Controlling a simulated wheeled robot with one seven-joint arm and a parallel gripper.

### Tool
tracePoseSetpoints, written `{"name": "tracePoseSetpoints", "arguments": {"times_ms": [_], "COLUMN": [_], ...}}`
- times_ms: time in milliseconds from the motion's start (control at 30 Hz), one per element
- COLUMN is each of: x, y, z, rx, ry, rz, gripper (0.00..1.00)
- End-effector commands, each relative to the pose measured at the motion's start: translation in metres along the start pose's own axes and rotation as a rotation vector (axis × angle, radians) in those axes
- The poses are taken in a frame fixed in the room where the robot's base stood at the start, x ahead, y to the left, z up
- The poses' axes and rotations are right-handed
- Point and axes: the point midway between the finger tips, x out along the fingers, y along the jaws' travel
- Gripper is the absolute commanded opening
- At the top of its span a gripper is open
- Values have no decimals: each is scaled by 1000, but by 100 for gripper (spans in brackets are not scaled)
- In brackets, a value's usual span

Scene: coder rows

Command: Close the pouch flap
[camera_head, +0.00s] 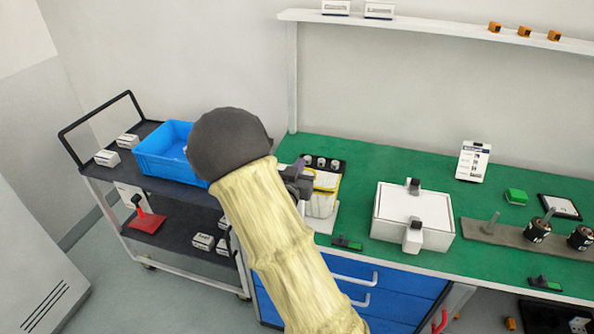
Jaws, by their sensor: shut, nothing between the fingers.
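My arm, in a pale yellow sleeve with a dark rounded elbow, crosses the middle of the head view. My gripper (304,184) shows only in part as a dark shape beyond the sleeve, at the left end of the green bench top. It is shut and holds nothing. Just right of it stands a small white and yellow container (322,198) with a dark top part, which may be the pouch. My arm and gripper hide its left side. I cannot tell whether they touch it, nor how its flap lies.
A dark cart (172,185) with a blue crate (158,152) stands at left.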

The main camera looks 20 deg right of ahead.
Motion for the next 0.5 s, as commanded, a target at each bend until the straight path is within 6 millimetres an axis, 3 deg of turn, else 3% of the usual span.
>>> {"name": "tracePoseSetpoints", "arguments": {"times_ms": [333, 500], "x": [61, 49], "y": [0, -1], "z": [-1, 26], "rx": [-3, -4], "ry": [0, -4], "rz": [1, -2], "gripper": [0, 0]}}
